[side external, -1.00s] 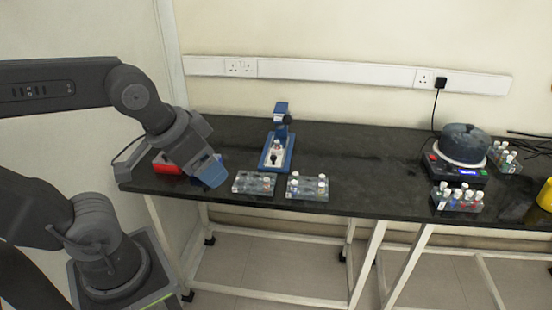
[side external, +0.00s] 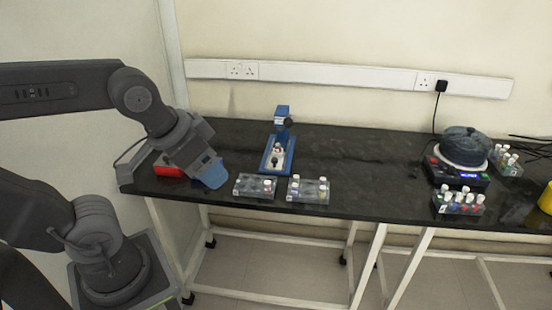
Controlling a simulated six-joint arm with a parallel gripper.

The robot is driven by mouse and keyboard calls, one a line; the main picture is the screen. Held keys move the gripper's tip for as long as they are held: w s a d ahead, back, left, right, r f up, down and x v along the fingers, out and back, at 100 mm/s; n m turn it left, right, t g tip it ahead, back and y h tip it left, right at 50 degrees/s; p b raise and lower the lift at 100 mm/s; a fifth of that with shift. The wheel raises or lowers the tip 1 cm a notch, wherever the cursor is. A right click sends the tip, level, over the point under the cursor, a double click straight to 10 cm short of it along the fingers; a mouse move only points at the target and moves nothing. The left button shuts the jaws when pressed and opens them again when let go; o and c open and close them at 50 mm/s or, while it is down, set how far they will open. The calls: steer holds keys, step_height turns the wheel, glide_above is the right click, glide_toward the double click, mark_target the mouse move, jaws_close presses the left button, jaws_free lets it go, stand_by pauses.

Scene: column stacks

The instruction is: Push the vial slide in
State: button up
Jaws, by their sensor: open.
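A blue stand device (side external: 281,118) with a blue-edged base (side external: 266,166) stands toward the back of the dark bench; it appears to carry the vial slide. A small vial with a pale cap (side external: 277,148) sits on its base. The slide itself is too small to make out clearly. My gripper (side external: 212,177), with blue fingers, is open over the bench's left front part, left of the device and apart from it. Whether anything is between its fingers cannot be seen.
Two clear vial racks (side external: 255,186) (side external: 308,190) stand at the bench's front, right of my gripper. A red object (side external: 167,167) lies behind my wrist. A hotplate with a dark pot (side external: 463,147) and more vial racks (side external: 460,203) are at the right. The bench middle is clear.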

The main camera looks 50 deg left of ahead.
steer(key=shift+n+y, duration=0.3)
steer(key=shift+n, duration=0.3)
steer(key=w+a, duration=0.1)
steer(key=w, duration=0.2)
steer(key=w+a, duration=0.1)
steer(key=w, duration=0.2)
steer(key=w+a, duration=0.2)
steer(key=w, duration=0.1)
steer(key=shift+w+r, duration=0.35)
steer(key=shift+c, duration=0.8)
steer(key=n+g+y, duration=0.1)
steer(key=n+g, duration=0.1)
steer(key=n, duration=0.1)
glide_above(274, 159)
steer(key=s+d, duration=0.2)
steer(key=s, duration=0.3)
step_height(274, 159, down, 15)
steer(key=shift+t, duration=0.3)
steer(key=x, duration=1.3)
steer(key=shift+d+f, duration=0.1)
steer(key=shift+f, duration=0.1)
steer(key=shift+c, duration=0.3)
jaws_close()
